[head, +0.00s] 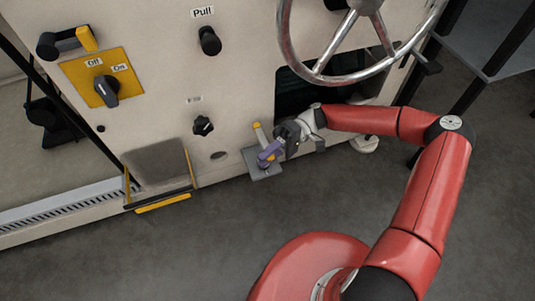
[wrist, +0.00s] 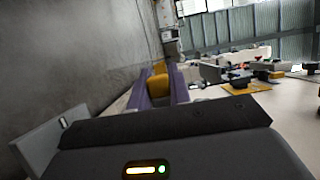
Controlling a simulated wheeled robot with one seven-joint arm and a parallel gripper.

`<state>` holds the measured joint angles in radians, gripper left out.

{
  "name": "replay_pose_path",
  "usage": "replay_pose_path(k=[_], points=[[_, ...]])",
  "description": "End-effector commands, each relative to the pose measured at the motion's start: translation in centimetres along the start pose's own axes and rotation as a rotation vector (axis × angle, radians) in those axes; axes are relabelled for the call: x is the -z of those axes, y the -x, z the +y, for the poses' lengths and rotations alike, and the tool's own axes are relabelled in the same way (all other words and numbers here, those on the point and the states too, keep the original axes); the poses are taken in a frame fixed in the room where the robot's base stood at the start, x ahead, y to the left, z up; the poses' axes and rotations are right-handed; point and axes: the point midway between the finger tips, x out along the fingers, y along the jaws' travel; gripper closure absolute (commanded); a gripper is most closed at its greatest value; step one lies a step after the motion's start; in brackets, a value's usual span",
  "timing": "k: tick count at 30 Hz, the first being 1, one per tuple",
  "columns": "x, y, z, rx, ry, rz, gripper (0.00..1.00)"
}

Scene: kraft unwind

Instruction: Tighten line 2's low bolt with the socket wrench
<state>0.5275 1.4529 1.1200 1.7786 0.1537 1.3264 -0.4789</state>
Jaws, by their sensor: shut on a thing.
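My gripper (head: 268,156) is low at the front of the cream machine, its purple fingers shut on the socket wrench (head: 260,131). The wrench shows as a grey bar with a yellow end, rising up and left from the fingers. In the wrist view my gripper (wrist: 160,98) has its two purple fingers on either side of a yellow part of the wrench (wrist: 158,84). A grey plate (head: 270,172) sticks out just below the fingers. I cannot make out the low bolt or whether the wrench's socket is on it.
A large metal handwheel (head: 345,79) hangs above my arm, with a dark opening (head: 290,98) behind it. Left on the panel are a black knob (head: 203,126), a yellow Off/On switch plate (head: 105,78) and a yellow-edged step (head: 160,167). The grey floor (head: 180,245) in front is clear.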

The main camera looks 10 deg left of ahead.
Motion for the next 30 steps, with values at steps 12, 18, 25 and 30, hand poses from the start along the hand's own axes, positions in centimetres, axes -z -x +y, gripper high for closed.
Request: replay_pose_path(k=[12, 18, 25, 30], points=[[0.01, -0.01, 0.0, 0.001, 0.0, 0.005, 1.0], [0.27, -0.45, -0.31, 0.002, -0.001, 0.117, 1.0], [0.6, -0.83, 0.1, 0.002, -0.001, 0.202, 1.0], [0.63, -0.82, 0.19, 0.001, 0.0, 0.202, 1.0]])
